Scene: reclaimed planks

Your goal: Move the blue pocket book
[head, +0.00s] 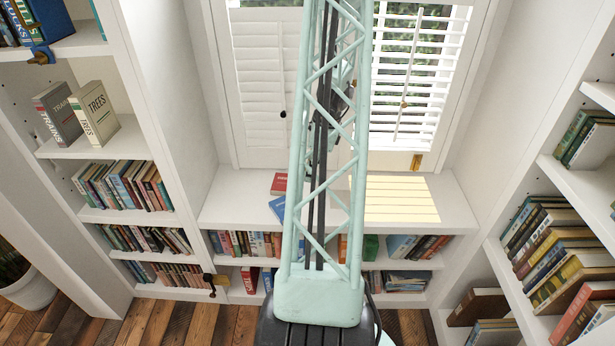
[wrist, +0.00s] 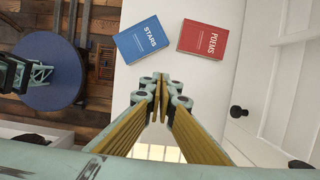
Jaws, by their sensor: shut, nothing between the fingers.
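The blue pocket book, titled STARS (wrist: 143,40), lies flat with its cover up on the white window seat (wrist: 225,80). In the head view the blue book (head: 277,208) is partly hidden behind my mast. My gripper (wrist: 161,84) is shut and empty. In the wrist view its tips show just below the blue book in the picture, apart from it.
A red book, titled POEMS (wrist: 203,40), lies close beside the blue one; it also shows in the head view (head: 279,183). Bare seat top (head: 235,195) is left of them. Filled bookshelves (head: 535,240) flank both sides. A shuttered window (head: 265,80) stands behind.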

